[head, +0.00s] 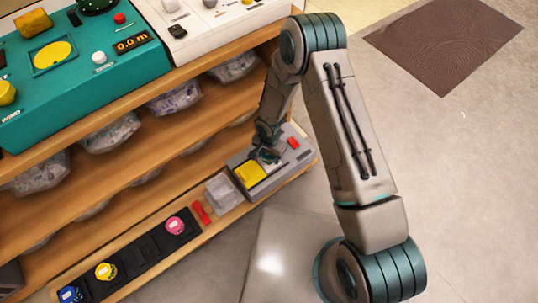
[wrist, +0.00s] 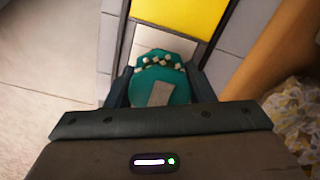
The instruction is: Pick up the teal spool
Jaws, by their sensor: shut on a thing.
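The teal spool (wrist: 158,84) shows in the wrist view, with a pale label and a beaded-looking rim. My gripper (wrist: 160,92) is shut on it, one dark finger on each side. In the head view, my gripper (head: 266,154) is at the grey device with a yellow panel (head: 250,174) on the lowest shelf. The spool cannot be made out there, hidden by the gripper. I cannot tell whether it still touches the surface under it.
A dark tray (head: 150,246) on the lowest shelf holds pink (head: 176,225), yellow (head: 106,271) and blue (head: 70,295) spools. A clear box (head: 223,192) and red pieces (head: 201,212) lie between. Shelves with bagged items (head: 110,135) stand above; open floor (head: 440,150) is at right.

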